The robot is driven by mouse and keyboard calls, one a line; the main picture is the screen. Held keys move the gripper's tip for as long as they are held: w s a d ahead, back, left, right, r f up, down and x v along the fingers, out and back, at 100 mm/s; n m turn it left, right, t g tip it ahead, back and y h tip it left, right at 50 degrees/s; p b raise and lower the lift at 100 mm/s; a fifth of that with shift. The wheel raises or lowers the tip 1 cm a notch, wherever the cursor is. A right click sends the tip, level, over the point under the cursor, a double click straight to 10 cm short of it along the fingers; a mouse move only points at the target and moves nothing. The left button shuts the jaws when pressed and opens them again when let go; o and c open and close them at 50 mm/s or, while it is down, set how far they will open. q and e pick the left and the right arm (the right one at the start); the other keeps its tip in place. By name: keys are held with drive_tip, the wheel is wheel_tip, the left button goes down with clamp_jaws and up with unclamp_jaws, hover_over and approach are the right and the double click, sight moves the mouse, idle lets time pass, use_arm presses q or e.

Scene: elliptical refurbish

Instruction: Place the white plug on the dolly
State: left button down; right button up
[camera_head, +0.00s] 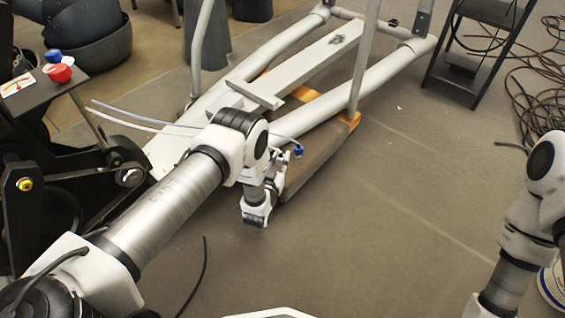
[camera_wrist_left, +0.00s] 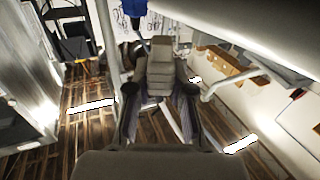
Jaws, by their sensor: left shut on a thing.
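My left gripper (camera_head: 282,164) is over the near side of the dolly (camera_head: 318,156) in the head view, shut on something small. The held white plug itself is too small and hidden to make out clearly. In the left wrist view the dark gripper (camera_wrist_left: 160,88) fills the middle, with a blue part (camera_wrist_left: 135,8) at the top. The dolly has a brown-grey edge and orange corners. My right gripper is out of view.
A grey tubular frame (camera_head: 285,42) rests on the dolly. A black machine with a panel (camera_head: 38,88) stands at the left. A folding black stool (camera_head: 480,45) and coiled cables (camera_head: 535,85) lie at the right. The floor in front is mostly clear.

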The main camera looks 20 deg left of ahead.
sight(281, 155)
use_arm(q)
drive_tip(key=w, duration=0.1)
drive_tip(key=w+a+b, duration=0.1)
drive_tip(key=w+f, duration=0.1)
drive_tip(key=w, duration=0.1)
drive_tip(key=shift+a, duration=0.25)
drive_tip(key=shift+w+a+f+b, duration=0.1)
drive_tip(key=shift+w+b, duration=0.25)
drive_tip(key=shift+b, duration=0.15)
wheel_tip(281, 155, down, 3)
drive_tip(key=shift+f+b, duration=0.1)
drive_tip(key=shift+b, duration=1.1)
drive_tip(key=shift+r, duration=0.25)
drive_tip(key=shift+f, duration=0.15)
drive_tip(key=c, duration=1)
unclamp_jaws()
drive_tip(key=shift+c, duration=0.2)
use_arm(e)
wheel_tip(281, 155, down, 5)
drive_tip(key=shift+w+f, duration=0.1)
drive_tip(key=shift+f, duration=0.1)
